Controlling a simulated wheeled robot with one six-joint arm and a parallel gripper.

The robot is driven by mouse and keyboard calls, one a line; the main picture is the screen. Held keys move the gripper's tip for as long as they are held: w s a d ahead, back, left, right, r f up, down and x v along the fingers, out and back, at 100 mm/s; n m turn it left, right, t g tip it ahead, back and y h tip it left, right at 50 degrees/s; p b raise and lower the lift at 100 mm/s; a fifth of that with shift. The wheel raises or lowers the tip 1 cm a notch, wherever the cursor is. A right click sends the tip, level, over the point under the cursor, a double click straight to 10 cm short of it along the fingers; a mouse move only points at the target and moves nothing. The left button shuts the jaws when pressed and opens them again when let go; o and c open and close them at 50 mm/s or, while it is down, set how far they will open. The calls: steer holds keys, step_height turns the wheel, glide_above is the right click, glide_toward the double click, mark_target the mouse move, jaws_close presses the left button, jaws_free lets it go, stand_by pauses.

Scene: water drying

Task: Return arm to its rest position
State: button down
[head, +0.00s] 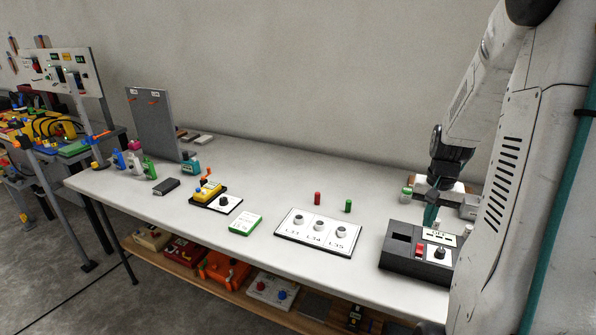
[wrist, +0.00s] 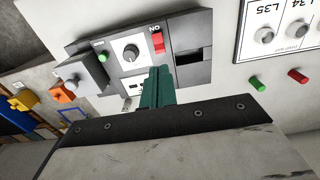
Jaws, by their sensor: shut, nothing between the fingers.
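My gripper (head: 431,214) hangs at the right end of the white table, near a dark control box (head: 398,262). Its teal fingers are together and empty. In the wrist view the shut fingers (wrist: 156,84) reach over the face of the same box (wrist: 190,25), in front of its knob and red ON switch; part of the face is hidden behind them. From the head view I cannot tell whether the fingers touch the box. My white arm comes down from the upper right.
A red cylinder (head: 317,198) and a green cylinder (head: 348,206) stand behind a white panel (head: 295,236) marked L33, L34, L35. A grey board (head: 153,122) and small bottles stand at the left. A lower shelf (head: 190,275) holds several boxes. The table's middle back is clear.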

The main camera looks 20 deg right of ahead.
steer(key=shift+s+a+f+g+y, duration=0.15)
steer(key=shift+s+a+g+y, duration=0.25)
steer(key=shift+s+a, duration=0.55)
steer(key=s+a+r+n, duration=0.3)
steer(key=a+r, duration=0.2)
steer(key=a, duration=0.4)
steer(key=s+a+r+n+t, duration=0.1)
steer(key=s+a+r+n, duration=0.2)
steer(key=a+r, duration=0.3)
steer(key=s+a+r+n+t, duration=0.1)
steer(key=s+a+r+n, duration=0.3)
steer(key=a, duration=0.9)
steer(key=shift+s+a+r+h, duration=0.25)
steer(key=shift+s+r+h, duration=0.15)
steer(key=shift+r, duration=0.4)
